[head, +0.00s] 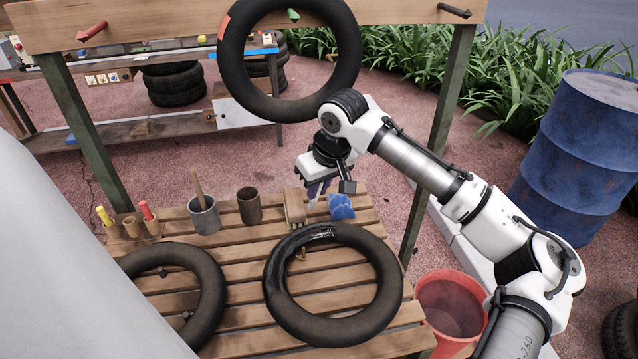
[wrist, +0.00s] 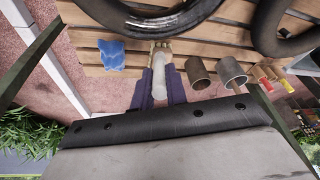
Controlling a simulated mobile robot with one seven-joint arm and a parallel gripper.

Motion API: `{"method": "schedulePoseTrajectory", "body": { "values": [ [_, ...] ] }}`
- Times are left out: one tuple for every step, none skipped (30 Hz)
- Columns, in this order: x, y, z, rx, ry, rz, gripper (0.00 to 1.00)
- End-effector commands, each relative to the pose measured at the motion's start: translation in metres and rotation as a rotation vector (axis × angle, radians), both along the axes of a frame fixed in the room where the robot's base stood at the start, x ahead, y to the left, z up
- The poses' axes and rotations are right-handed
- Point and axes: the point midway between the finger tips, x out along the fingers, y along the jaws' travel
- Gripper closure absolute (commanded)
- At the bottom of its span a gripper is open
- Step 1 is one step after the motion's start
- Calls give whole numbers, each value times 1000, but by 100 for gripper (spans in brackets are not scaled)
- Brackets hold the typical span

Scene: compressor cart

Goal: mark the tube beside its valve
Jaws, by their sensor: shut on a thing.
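A black inner tube (head: 385,290) lies flat on the slatted bench, with a glossy wet-looking patch (head: 320,233) on its far side. A small brass-coloured valve (head: 302,255) sits at its inner edge near that patch. Part of a dark tube also shows at the top of the wrist view (wrist: 150,22). My gripper (head: 317,188) is above the bench's far edge, beyond the tube and apart from it. Its purple fingers (wrist: 158,84) are shut on a pale, chalk-like stick (wrist: 160,72), which points downward. The stick shows only faintly in the head view.
A wooden brush (head: 294,208) and blue cloth (head: 341,207) lie by the gripper. Two cups (head: 203,216) (head: 249,206), a holder with yellow and red sticks (head: 128,228), and another tube (head: 212,290) are left. A tube with an orange patch hangs above (head: 240,85). A red bucket (head: 450,305) stands right.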

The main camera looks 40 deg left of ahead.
Motion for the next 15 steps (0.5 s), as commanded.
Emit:
{"method": "schedulePoseTrajectory", "body": {
  "values": [
    [0, 0, -6, -1, 0, -1, 100],
    [0, 0, -8, -1, 0, -1, 100],
    [0, 0, -12, -1, 0, -2, 100],
    [0, 0, -14, -2, 0, -2, 100],
    [0, 0, -17, -2, 0, -2, 100],
    [0, -1, -21, -2, 0, -2, 100],
    [1, -1, -24, -2, 1, -3, 100],
    [1, -1, -27, -2, 1, -3, 100],
    [1, -1, -31, -2, 1, -3, 100],
    [1, 0, -34, -2, 1, -3, 100],
    [1, 0, -37, -1, 0, -3, 100],
    [1, 0, -40, -1, 0, -3, 100],
    [1, -1, -43, -2, 0, -3, 100],
    [1, -1, -45, -2, 0, -3, 100],
    [1, -1, -48, -2, 0, -4, 100]
  ]
}}
